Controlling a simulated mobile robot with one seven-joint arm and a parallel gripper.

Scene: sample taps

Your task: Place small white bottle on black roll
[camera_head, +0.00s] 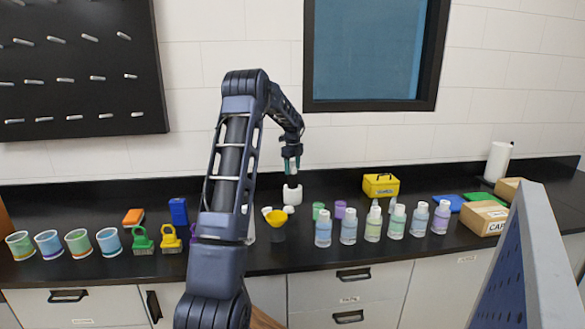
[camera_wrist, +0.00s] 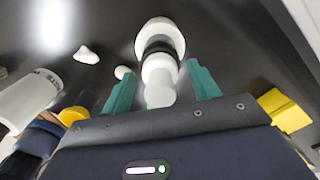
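The small white bottle (camera_wrist: 160,72) is between the two teal fingers of my gripper (camera_wrist: 162,70) in the wrist view, with a gap on each side. My gripper (camera_head: 291,160) looks open around it, pointing down in the head view. Directly below is a black band, which appears to be the black roll (camera_head: 291,184), in line with the bottle. It also shows in the wrist view (camera_wrist: 158,47). A wider white round piece (camera_head: 292,196) is at its base. The bottle looks upright over the black part; exact contact is hard to tell.
A yellow funnel cup (camera_head: 277,222) stands in front of the roll. Several clear bottles (camera_head: 348,227) and a yellow box (camera_head: 381,186) stand to the right. Brushes (camera_head: 143,241) and several striped cups (camera_head: 78,242) stand left. The black counter (camera_head: 335,193) behind has free room.

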